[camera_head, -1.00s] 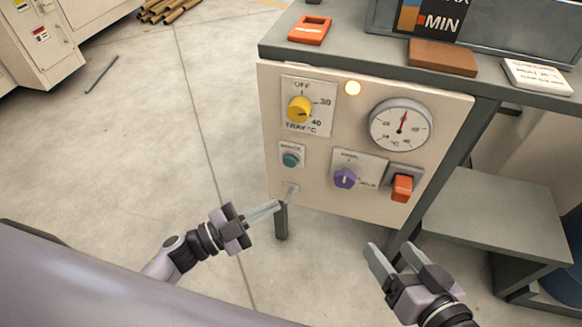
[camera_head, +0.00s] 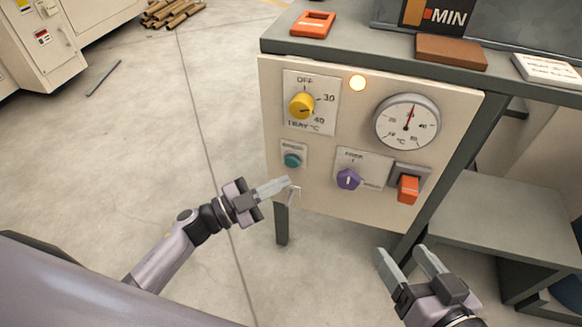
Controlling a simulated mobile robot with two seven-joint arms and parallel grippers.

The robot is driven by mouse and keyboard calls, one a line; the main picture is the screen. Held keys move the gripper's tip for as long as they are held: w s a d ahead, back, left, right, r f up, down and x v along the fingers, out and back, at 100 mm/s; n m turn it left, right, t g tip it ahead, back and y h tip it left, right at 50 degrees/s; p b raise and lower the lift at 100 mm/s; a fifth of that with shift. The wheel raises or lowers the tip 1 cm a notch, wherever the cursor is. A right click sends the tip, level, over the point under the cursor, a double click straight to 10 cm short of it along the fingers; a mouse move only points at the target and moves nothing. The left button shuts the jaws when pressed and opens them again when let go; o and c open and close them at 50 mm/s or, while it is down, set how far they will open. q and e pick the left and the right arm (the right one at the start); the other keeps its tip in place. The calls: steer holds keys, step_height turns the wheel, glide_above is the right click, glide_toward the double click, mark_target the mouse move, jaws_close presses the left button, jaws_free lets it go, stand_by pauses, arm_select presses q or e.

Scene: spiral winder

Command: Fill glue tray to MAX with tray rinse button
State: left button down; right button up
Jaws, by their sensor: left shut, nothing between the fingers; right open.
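The teal rinse button (camera_head: 292,160) is on the left side of the cream control panel (camera_head: 350,130), below the yellow tray temperature knob (camera_head: 302,106). My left gripper (camera_head: 288,185) is shut and empty. Its fingertips lie just below the button in the picture, near a small hook-like fitting at the panel's lower left; I cannot tell whether they touch the panel. My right gripper (camera_head: 405,258) is open and empty, below the panel's lower right. The level plate (camera_head: 432,15) on the tray front shows MIN; its MAX end is cut off, and the glue level is not visible.
An orange device (camera_head: 313,24), a brown block (camera_head: 451,52) and a white label (camera_head: 546,69) lie on the ledge. Floor at left is mostly clear.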

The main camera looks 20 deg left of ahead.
mark_target(292, 162)
arm_select(q)
steer(key=shift+w, duration=1.1)
steer(key=shift+w, duration=0.15)
stand_by(1.2)
steer(key=shift+w+b, duration=0.3)
steer(key=shift+w, duration=0.4)
stand_by(0.5)
steer(key=shift+s+r, duration=0.1)
stand_by(3.9)
steer(key=shift+s+p, duration=0.45)
steer(key=shift+s, duration=0.3)
